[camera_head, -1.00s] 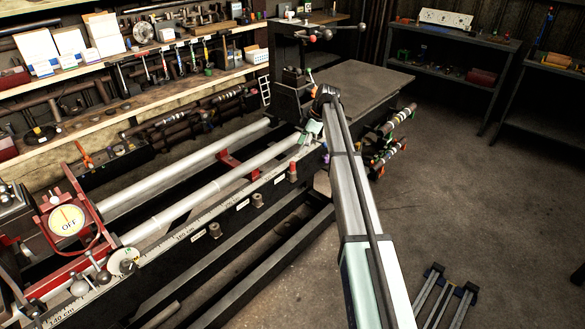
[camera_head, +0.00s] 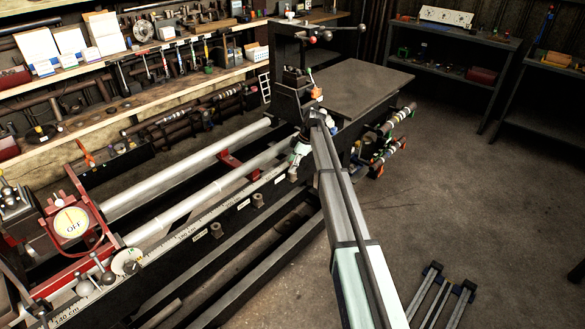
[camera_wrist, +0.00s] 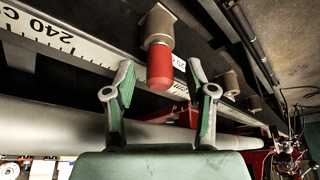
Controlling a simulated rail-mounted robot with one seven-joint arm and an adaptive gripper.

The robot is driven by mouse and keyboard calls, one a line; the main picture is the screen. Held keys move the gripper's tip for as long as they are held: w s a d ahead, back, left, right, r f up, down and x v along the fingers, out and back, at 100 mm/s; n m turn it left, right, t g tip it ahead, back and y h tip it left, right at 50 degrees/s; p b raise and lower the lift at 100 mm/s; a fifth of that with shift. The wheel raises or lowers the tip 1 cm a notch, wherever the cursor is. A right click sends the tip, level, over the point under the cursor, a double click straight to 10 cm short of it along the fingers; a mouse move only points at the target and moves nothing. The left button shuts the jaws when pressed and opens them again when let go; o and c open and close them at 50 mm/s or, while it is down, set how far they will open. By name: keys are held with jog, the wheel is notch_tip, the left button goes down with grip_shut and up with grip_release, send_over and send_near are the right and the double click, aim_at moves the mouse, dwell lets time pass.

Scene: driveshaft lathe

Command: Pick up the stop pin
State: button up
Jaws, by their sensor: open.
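The stop pin (camera_wrist: 159,68) has a red cylindrical end and stands in a grey socket (camera_wrist: 158,24) on the dark side rail of the lathe. In the wrist view it lies at the upper middle, beyond and between my two spread fingertips. My gripper (camera_wrist: 162,84) is open and empty, with green-padded fingers either side of the pin's line. The pin's red end looks clear of both fingers. In the head view my gripper (camera_head: 298,158) is down at the rail and hides most of the pin.
A scale strip (camera_wrist: 55,38) marked 240 runs along the rail. More grey sockets (camera_head: 258,200) stand along the rail. Long steel bars (camera_head: 200,178) lie behind it. The lathe's upright post (camera_head: 292,90) stands close to my wrist. Open floor (camera_head: 430,190) lies to the right.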

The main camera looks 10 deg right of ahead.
grip_shut()
dwell(0.3)
